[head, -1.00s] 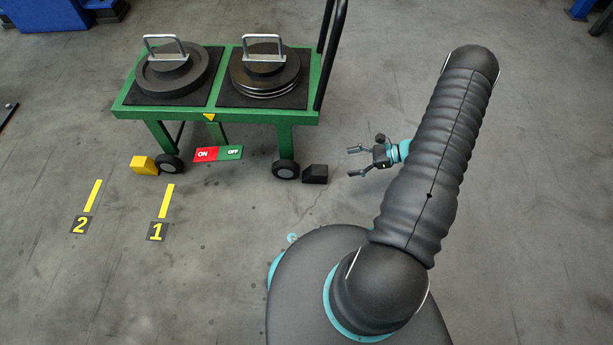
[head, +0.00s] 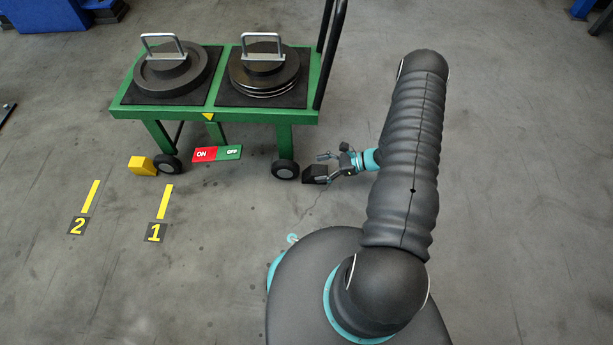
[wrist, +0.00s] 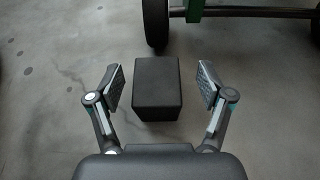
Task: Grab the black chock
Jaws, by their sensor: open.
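The black chock (head: 314,174) sits on the floor against the right side of the cart's right front wheel (head: 285,169). In the wrist view the chock (wrist: 157,88) shows as a dark block with its near part between my open fingers, with a gap on each side. My gripper (head: 325,168) is open and low at the chock's right side in the head view. In the wrist view my gripper (wrist: 157,90) has its pads apart and touching nothing that I can see.
The green cart (head: 213,112) carries two dark rotors with handles. A yellow chock (head: 142,165) lies by its left wheel. A red and green ON/OFF plate (head: 217,153) hangs low on the cart. Yellow floor marks 1 (head: 165,202) and 2 (head: 90,196) lie left. Floor in front is clear.

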